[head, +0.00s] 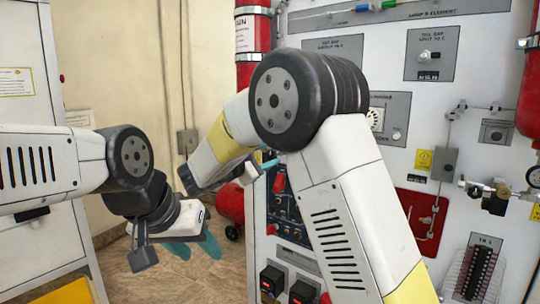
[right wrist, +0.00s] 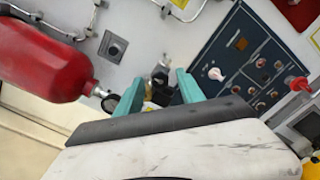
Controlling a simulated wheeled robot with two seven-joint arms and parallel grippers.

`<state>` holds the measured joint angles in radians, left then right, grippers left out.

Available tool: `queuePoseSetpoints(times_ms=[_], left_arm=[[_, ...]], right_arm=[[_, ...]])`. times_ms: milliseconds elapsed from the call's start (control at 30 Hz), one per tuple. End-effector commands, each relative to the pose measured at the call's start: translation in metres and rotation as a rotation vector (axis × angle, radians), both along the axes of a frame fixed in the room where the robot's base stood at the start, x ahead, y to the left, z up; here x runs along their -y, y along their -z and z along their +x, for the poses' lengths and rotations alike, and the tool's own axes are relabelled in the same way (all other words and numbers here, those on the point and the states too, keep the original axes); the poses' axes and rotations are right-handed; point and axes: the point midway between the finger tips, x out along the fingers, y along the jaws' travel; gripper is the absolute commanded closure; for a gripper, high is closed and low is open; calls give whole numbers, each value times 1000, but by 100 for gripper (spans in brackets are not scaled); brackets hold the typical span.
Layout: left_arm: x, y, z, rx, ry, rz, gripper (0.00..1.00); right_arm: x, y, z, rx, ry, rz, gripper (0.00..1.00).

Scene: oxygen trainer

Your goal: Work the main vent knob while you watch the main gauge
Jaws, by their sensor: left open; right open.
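My right gripper (head: 267,160) is open in front of the dark blue control panel (head: 287,222), which my right arm partly hides. In the right wrist view, its teal fingers (right wrist: 157,94) are apart with nothing held. Beyond them is a dark valve fitting (right wrist: 160,76). The blue panel (right wrist: 228,52) lies right of the fingers and carries several knobs, one pale (right wrist: 215,74). I cannot tell which is the main vent knob. My left gripper (head: 195,246) is open and empty, low at left.
A red cylinder (right wrist: 42,62) with a small gauge (right wrist: 109,103) stands left of the right fingers. Red cylinders (head: 252,40) also hang on the white wall panel. A red plate (head: 424,222) and valve fittings (head: 490,195) are at right. Floor shows around the left gripper.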

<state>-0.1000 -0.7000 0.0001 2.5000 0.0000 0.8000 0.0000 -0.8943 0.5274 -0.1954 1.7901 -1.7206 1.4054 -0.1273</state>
Motion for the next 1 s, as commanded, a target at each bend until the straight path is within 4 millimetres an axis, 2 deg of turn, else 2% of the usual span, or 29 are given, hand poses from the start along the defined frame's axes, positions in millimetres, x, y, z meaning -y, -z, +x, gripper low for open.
queuePoseSetpoints(times_ms=[200,400,1000], left_arm=[[0,0,0,0,0,0,55],[0,0,0,0,0,0,55],[0,0,0,0,0,0,55]], right_arm=[[-23,0,-31,-1,-4,0,55],[-37,0,-51,1,-1,1,55],[-40,0,-55,0,0,0,55]])
